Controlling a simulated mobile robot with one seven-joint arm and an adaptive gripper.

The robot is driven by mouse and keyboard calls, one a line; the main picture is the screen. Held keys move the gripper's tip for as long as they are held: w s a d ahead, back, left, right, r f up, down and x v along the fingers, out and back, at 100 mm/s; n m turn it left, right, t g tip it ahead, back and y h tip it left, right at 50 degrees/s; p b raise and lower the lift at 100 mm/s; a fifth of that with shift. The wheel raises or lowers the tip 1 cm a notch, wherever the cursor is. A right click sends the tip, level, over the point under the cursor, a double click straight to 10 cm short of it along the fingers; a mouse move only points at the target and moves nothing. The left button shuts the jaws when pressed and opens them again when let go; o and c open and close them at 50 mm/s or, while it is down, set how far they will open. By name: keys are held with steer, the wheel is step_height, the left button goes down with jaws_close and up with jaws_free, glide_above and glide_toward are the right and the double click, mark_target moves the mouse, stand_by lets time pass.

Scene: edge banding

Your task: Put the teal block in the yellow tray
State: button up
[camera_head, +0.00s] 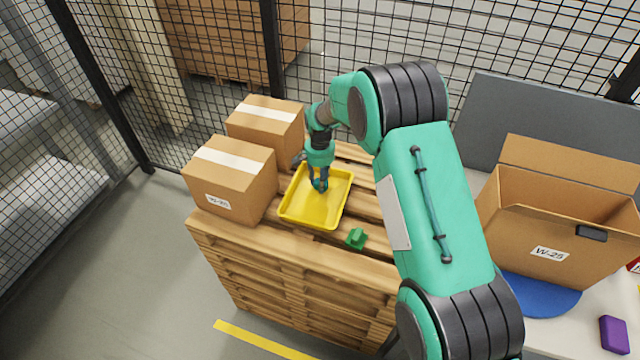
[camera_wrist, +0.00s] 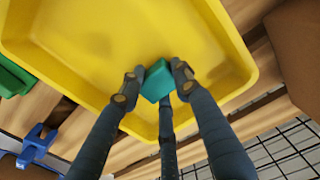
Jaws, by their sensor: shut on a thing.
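The yellow tray (camera_head: 294,211) lies on the stacked wooden pallets, and it fills much of the wrist view (camera_wrist: 60,60). My gripper (camera_head: 319,184) reaches down over the tray's inside. In the wrist view my gripper (camera_wrist: 157,80) is shut on the teal block (camera_wrist: 157,81), with fingers on both sides of it. The block is over the tray's floor, within the rim. I cannot tell whether it touches the floor. In the head view the block is mostly hidden by the fingers.
A green block (camera_head: 356,238) sits on the pallet (camera_head: 300,260) beside the tray. Two closed cartons (camera_head: 233,180) stand left of and behind it. An open carton (camera_head: 548,228), a blue disc (camera_head: 540,296) and a purple block (camera_head: 614,334) are at the right. Mesh fencing stands behind.

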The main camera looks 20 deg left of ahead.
steer(key=shift+f, duration=0.45)
steer(key=shift+f, duration=0.15)
steer(key=o, duration=1.1)
steer(key=shift+o, duration=0.2)
step_height(320, 180, up, 12)
steer(key=p, duration=0.1)
stand_by(0.3)
steer(key=shift+r, duration=0.2)
